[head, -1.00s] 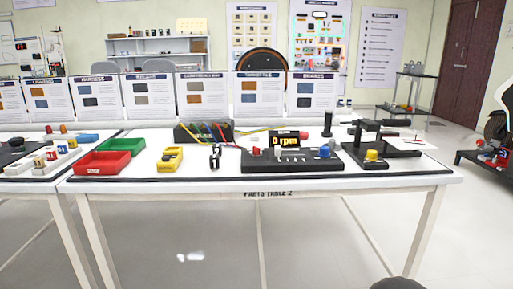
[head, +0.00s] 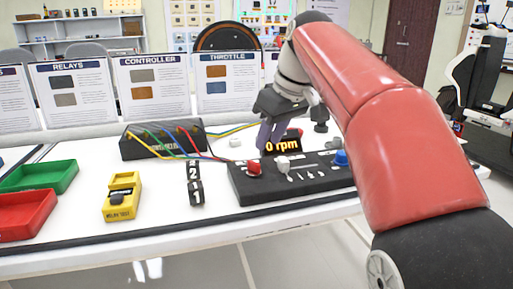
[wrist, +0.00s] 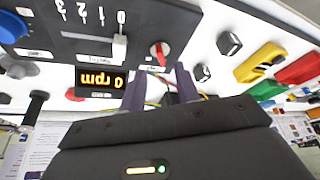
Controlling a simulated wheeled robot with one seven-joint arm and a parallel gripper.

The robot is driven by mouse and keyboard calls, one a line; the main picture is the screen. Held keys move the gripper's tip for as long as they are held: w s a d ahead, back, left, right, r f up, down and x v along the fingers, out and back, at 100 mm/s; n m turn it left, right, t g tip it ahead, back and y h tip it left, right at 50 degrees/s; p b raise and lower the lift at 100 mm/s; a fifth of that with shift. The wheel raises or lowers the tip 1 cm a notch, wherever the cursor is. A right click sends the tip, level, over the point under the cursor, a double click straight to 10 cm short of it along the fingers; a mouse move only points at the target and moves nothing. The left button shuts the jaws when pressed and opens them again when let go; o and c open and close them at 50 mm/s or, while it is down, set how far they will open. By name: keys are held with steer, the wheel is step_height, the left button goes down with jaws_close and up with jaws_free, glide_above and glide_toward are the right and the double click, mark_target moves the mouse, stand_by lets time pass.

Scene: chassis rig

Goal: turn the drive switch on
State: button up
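The black control box (head: 240,190) sits on the white table, its display (head: 282,146) reading "0 rpm". A red knob (head: 254,168) is on its left side; in the wrist view the red knob (wrist: 159,54) has a pale pointer mark. A white lever (head: 283,163) stands beside it, at the 0 end of a 0-to-3 scale in the wrist view. I cannot read which control is labelled as the drive switch. My gripper (head: 268,148) is above the box's back left; in the wrist view my gripper (wrist: 161,70) is open and empty, its fingertips near the red knob.
A blue knob (head: 341,158) is at the box's right. A black connector box (head: 160,142) with coloured wires stands behind left. Table front is clear.

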mark_target(255, 162)
steer(key=x, duration=0.2)
steer(key=b+x, duration=0.1)
steer(key=x, duration=0.2)
steer(key=w+b+x, duration=0.1)
steer(key=x, duration=0.2)
steer(key=shift+s+a+r, duration=0.1)
steer(key=shift+a+r, duration=0.15)
steer(key=shift+a, duration=0.05)
jaws_close()
